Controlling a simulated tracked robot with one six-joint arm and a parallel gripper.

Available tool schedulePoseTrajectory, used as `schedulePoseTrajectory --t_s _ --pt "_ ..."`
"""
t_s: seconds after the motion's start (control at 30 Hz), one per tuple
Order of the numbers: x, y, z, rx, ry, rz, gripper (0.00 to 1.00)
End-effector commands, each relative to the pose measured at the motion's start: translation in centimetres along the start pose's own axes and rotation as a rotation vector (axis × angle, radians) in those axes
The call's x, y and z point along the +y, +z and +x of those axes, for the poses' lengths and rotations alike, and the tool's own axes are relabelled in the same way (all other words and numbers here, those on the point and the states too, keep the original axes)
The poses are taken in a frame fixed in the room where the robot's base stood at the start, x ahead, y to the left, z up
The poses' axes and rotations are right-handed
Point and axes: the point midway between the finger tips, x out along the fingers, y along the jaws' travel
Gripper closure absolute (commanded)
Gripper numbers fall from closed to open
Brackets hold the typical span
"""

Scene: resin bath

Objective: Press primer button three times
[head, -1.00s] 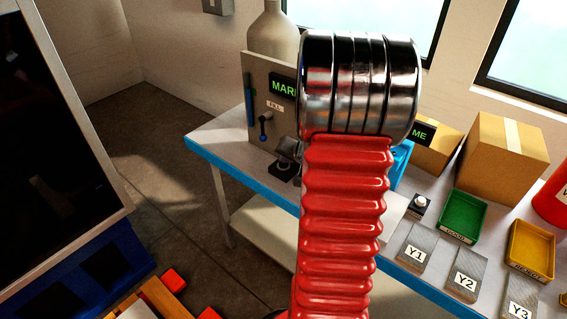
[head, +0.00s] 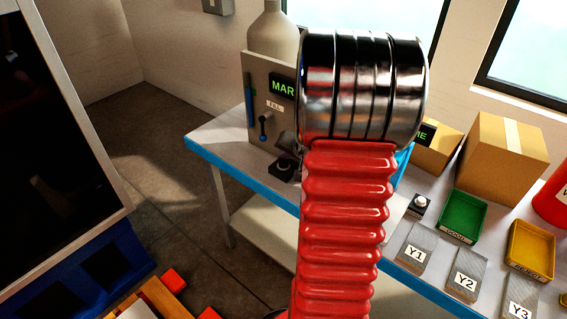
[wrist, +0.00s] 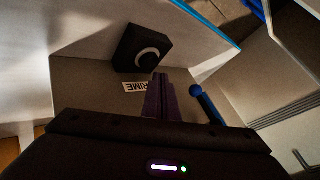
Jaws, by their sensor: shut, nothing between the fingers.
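The primer button is a black box with a pale ring on its face. It stands on the bench in the head view (head: 284,169), left of my red arm, and in the wrist view (wrist: 146,50) beside an upside-down PRIME label (wrist: 135,87). My gripper (wrist: 160,76) is shut and empty, its fingertips pointing towards the box. In the wrist view the tips appear just short of the box; whether they touch it I cannot tell. In the head view my arm hides most of the gripper.
A panel with a blue-knobbed FILL lever (head: 263,125) stands behind the button; the lever also shows in the wrist view (wrist: 205,103). Right of my arm are a white-topped button (head: 418,204), a green tray (head: 464,216), a yellow tray (head: 531,247) and cardboard boxes (head: 503,150).

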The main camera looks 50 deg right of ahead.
Motion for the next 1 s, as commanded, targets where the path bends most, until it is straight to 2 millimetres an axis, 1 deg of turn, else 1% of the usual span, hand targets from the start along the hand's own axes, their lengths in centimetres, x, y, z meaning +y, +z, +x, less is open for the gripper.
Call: schedulePoseTrajectory --t_s 0.37,1.0 --pt "-0.2 -0.2 -0.2 0.0 -0.001 -0.002 1.0" --pt "-2.4 -2.4 -3.2 0.001 -0.001 -0.003 1.0"
